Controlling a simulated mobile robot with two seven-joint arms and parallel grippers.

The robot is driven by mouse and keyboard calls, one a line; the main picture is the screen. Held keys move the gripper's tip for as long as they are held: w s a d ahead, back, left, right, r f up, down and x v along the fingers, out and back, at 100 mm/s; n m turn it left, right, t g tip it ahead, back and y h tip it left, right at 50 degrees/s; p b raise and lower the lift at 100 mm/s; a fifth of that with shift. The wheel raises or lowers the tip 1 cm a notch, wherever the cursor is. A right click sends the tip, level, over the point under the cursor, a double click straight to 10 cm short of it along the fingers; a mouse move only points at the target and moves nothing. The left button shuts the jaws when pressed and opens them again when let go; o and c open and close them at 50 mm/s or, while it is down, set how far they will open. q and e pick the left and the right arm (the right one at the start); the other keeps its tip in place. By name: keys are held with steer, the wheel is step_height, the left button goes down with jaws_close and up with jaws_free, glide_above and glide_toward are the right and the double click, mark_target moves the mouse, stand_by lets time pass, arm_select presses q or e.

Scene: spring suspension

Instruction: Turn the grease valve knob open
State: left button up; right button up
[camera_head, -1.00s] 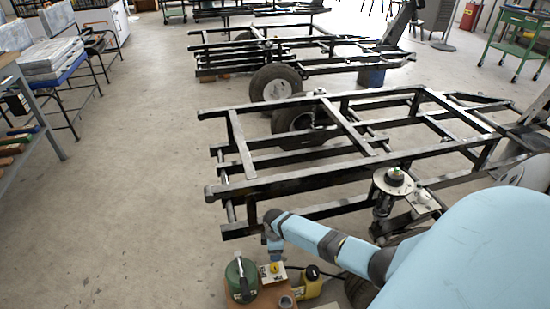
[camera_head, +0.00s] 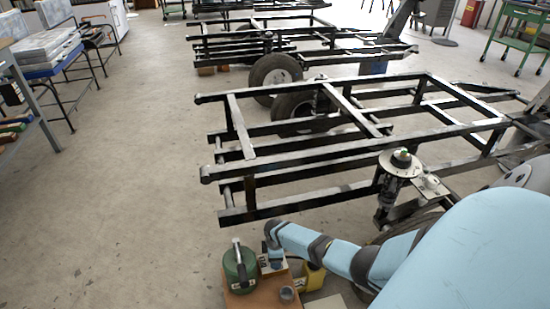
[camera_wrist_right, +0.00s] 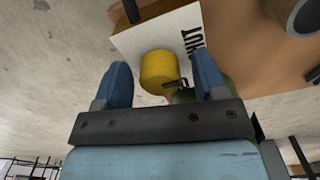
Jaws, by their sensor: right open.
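The yellow valve knob (camera_wrist_right: 158,68) stands on a white plate (camera_wrist_right: 185,28) with black lettering, of which I read "HUT". In the right wrist view it appears between the two blue fingertips of my right gripper (camera_wrist_right: 160,64). The fingers are open, with a gap on both sides of the knob. I cannot tell how deep the knob sits between them. My left gripper is not in view.
The plate is on an orange-brown board (camera_head: 262,297). A green canister (camera_head: 236,268) stands close left of the gripper. A grey cup (camera_head: 287,294) and a yellow container (camera_head: 313,276) are close right. A black trailer frame (camera_head: 300,160) lies behind.

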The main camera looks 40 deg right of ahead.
steer(key=shift+c, duration=0.2)
steer(key=c, duration=0.9)
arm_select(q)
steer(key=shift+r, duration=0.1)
